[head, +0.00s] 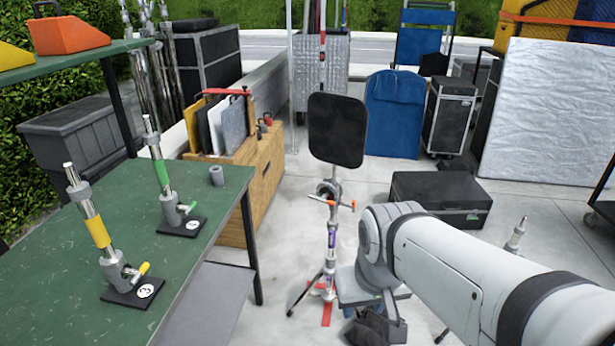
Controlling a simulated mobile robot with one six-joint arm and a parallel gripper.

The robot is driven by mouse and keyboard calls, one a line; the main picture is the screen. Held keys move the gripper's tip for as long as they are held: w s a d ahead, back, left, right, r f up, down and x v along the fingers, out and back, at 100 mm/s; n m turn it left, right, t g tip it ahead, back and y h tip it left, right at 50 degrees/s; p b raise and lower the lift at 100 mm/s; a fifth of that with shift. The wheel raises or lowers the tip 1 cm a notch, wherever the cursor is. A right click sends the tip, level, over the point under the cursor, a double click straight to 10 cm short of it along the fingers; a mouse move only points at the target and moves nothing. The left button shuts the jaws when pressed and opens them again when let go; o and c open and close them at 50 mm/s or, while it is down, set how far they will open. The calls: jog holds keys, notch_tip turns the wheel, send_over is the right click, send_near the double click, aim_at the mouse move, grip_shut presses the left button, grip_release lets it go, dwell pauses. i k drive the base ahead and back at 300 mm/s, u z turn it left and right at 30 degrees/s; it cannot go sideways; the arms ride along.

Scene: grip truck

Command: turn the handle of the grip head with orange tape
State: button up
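A grip head (327,188) sits on top of a metal stand (331,240) right of the table, just below a black rounded panel (337,130). Its T-shaped handle (343,203) has orange ends and sticks out to the right. My gripper (376,329) is low in the picture, right of the stand's legs and well below the handle. It is seen from behind and above, so its fingertips are unclear. No contact with the handle shows.
A green table (118,235) at left bears two upright rods on bases, one with yellow tape (98,231) and one with green tape (161,172). A wooden crate (262,180) stands behind it. A black case (441,197) lies right of the stand. Red tape (326,314) marks the floor.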

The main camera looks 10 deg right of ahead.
aim_at(325, 195)
jog(key=z, duration=0.05)
jog(key=i, duration=1)
jog(key=u, duration=1.55)
jog(key=k, duration=1)
jog(key=z, duration=0.35)
jog(key=i, duration=1)
jog(key=z, duration=0.1)
